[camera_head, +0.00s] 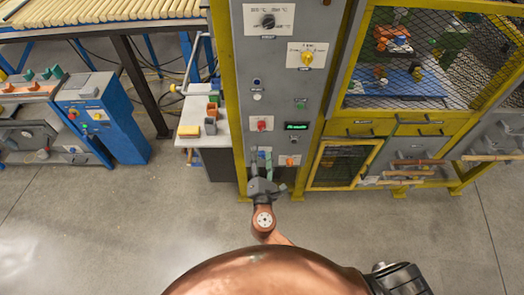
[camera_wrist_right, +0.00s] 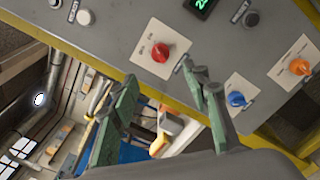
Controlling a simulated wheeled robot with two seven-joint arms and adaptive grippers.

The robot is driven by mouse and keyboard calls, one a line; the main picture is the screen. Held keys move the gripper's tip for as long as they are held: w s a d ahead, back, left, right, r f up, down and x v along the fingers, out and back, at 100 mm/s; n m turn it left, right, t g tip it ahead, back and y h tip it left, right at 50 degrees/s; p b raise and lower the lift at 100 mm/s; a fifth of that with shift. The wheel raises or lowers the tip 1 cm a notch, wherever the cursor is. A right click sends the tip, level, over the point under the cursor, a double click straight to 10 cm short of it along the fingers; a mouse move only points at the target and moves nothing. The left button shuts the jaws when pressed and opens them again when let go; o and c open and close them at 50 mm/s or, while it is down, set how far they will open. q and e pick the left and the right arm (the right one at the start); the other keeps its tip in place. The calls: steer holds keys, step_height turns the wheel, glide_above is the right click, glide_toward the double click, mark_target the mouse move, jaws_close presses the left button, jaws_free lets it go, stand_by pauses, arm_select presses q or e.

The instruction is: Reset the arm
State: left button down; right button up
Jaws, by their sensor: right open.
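My right arm reaches up from the bottom middle of the head view. Its right gripper (camera_head: 261,158) is in front of the lower part of the grey control panel (camera_head: 277,85). In the wrist view the green fingers of the right gripper (camera_wrist_right: 164,84) are spread apart with nothing between them. A red knob (camera_wrist_right: 160,52) on the panel shows beyond the gap. A blue knob (camera_wrist_right: 236,98) shows close beside the right finger, and an orange knob (camera_wrist_right: 299,67) is farther right. I cannot tell whether a finger touches the panel. My left gripper is not in view.
A yellow-framed mesh cabinet (camera_head: 425,60) stands right of the panel. A white side table (camera_head: 203,132) with small coloured blocks stands left of it. A blue machine (camera_head: 103,117) is farther left, near a roller conveyor (camera_head: 100,12). The grey floor (camera_head: 110,220) at lower left is clear.

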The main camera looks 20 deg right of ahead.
stand_by(0.4)
